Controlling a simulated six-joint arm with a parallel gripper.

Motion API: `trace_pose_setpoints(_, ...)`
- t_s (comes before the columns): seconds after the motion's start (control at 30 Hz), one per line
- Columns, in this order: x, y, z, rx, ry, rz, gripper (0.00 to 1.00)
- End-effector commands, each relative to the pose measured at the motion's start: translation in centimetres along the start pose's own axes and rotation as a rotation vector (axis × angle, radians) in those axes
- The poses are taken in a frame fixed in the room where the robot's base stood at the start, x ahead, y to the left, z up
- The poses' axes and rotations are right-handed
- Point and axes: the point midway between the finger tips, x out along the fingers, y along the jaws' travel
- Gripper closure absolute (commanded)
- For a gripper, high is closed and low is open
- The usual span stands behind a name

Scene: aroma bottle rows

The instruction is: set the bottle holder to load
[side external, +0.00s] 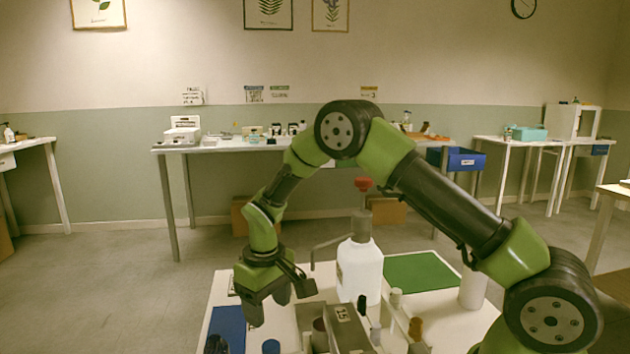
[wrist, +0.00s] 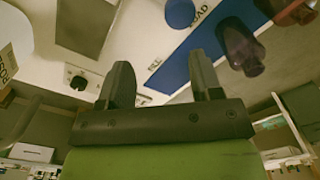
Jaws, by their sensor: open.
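My gripper (side external: 268,308) hangs over the left part of the white table. It also shows in the wrist view (wrist: 162,82), its two fingers apart with nothing between them. A blue strip (wrist: 204,45) lies on the white surface beyond the fingers, with the words LOAD and FILL printed beside it. A round blue piece (wrist: 180,12) is near the word LOAD; I cannot tell if it is part of the bottle holder. A dark knob (wrist: 78,82) on a light plate is left of the fingers. No bottle holder can be identified with certainty.
A dark purple bottle (wrist: 240,48) and a brown bottle (wrist: 293,11) are at the upper right in the wrist view. A white jug (side external: 360,270) with a red top stands behind a grey labelled box (side external: 346,328). A green mat (side external: 420,273) lies clear at the back right.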

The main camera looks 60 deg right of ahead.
Motion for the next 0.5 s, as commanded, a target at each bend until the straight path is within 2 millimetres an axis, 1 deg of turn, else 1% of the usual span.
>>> trace_pose_setpoints(0.03, -1.3, 0.1, -0.1, 0.000, 0.008, 0.001, 0.41)
trace_pose_setpoints(0.2, -5.0, 0.1, -0.1, 0.000, 0.010, 0.002, 0.41)
trace_pose_setpoints(0.5, -11.2, 0.1, 1.4, 0.061, 0.109, -0.029, 0.41)
